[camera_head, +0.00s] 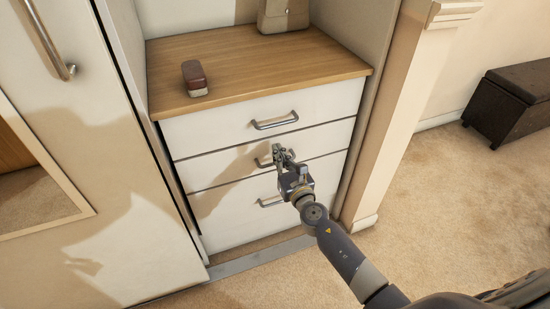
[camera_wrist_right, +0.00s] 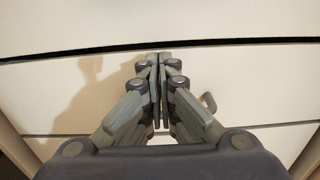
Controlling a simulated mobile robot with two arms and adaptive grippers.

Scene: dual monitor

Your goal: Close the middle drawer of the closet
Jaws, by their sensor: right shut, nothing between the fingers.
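The closet holds a stack of three white drawers with metal bar handles. The middle drawer (camera_head: 225,168) looks nearly or fully flush with the others in the head view; I cannot tell whether it stands out slightly. My right gripper (camera_head: 279,151) is shut and empty in front of the middle drawer, over part of its handle (camera_head: 262,162). In the wrist view the shut fingertips (camera_wrist_right: 159,56) point at the middle drawer's front (camera_wrist_right: 60,85), near the dark gap along its top edge. Whether they touch it is unclear. My left gripper is not in view.
The top drawer (camera_head: 225,126) and bottom drawer (camera_head: 235,215) look shut. A wooden top (camera_head: 250,65) carries a small reddish-brown object (camera_head: 194,77) and a beige bag (camera_head: 283,16). A white mirrored door (camera_head: 85,150) stands left, a pillar (camera_head: 385,120) right.

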